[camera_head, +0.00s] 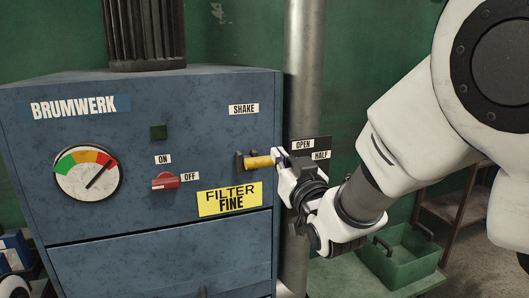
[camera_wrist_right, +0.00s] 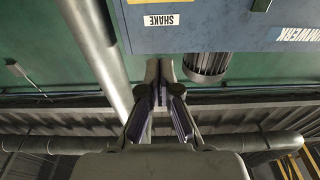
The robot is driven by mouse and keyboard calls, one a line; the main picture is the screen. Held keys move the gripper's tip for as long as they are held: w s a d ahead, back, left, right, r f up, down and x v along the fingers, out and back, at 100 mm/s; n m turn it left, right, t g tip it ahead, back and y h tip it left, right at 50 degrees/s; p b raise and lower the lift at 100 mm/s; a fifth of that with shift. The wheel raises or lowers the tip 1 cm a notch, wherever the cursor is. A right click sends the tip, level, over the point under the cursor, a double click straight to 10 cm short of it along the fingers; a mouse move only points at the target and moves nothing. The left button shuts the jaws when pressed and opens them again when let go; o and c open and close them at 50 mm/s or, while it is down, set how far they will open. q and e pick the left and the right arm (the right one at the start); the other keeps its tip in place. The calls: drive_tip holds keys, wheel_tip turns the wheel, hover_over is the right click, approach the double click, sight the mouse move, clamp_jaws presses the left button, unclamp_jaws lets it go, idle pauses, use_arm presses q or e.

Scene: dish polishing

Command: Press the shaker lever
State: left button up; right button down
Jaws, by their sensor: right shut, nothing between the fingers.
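The shaker lever (camera_head: 259,162) is a short yellow handle on a dark bracket, on the right side of the blue machine's front, below the SHAKE label (camera_head: 244,109). My right gripper (camera_head: 279,157) is shut and empty, with its fingertips at the right end of the handle. I cannot tell whether they touch it. In the right wrist view the closed fingers (camera_wrist_right: 160,72) show below the SHAKE label (camera_wrist_right: 162,20); the lever is not clearly seen there. A small white and dark part, probably of my left arm, shows at the lower left corner; no left fingers show.
The blue machine (camera_head: 130,215) carries a gauge (camera_head: 88,173), a red ON/OFF switch (camera_head: 165,181) and a yellow FILTER FINE label (camera_head: 230,199). A vertical metal pipe (camera_head: 303,60) stands just right of the machine. A green crate (camera_head: 405,262) sits at lower right.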

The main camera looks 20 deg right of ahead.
drive_tip(key=r+p, duration=0.2)
drive_tip(key=p, duration=0.4)
hover_over(264, 162)
drive_tip(key=w, duration=0.1)
drive_tip(key=f, duration=0.2)
drive_tip(key=s+f, duration=0.1)
drive_tip(key=f, duration=0.1)
drive_tip(key=shift+p, duration=0.3)
drive_tip(key=shift+f, duration=0.25)
